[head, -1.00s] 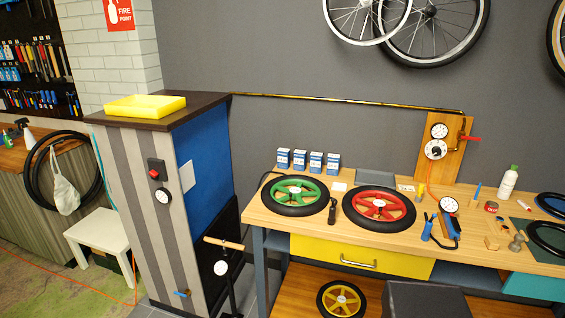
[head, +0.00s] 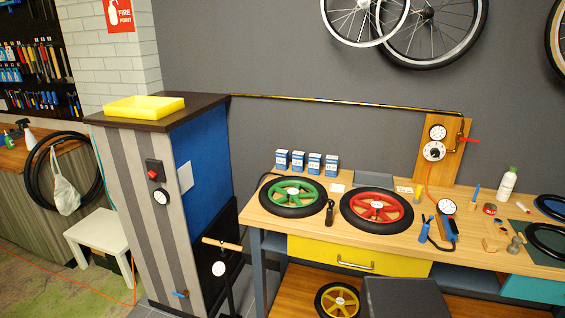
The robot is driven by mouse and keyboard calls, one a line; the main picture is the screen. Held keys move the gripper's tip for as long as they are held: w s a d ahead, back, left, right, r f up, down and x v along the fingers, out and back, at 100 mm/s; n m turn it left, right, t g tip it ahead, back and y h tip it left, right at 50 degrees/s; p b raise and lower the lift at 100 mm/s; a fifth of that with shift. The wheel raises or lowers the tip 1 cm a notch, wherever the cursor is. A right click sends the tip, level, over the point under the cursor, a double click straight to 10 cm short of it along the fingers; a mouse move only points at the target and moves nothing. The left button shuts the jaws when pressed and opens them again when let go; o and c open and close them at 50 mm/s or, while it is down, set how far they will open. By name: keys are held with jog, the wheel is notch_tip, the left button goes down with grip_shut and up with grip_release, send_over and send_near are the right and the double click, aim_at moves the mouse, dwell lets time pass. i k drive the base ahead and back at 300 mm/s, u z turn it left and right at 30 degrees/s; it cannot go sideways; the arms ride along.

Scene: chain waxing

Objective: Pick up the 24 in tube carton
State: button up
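Several small blue-and-white cartons (head: 298,160) stand upright in a row at the back left of the wooden workbench (head: 262,208), near the grey wall. They look alike in size and colour. Their printing is too small to read here, so I cannot tell which one is the 24 in tube carton. They stand slightly apart from one another, behind the green-rimmed wheel. My gripper is not in view, and nothing touches the cartons.
A green wheel (head: 293,190) and a red wheel (head: 376,204) lie in front of the cartons. A striped pillar (head: 135,190) with a yellow tray (head: 145,106) stands left of the bench. A white bottle (head: 507,184) and small tools occupy the right side.

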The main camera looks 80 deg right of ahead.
aim_at(281, 157)
jog(key=k, duration=2)
jog(key=z, duration=4.5)
jog(key=i, duration=0.1)
jog(key=u, duration=2.8)
jog(key=i, duration=0.3)
jog(key=u, duration=0.1)
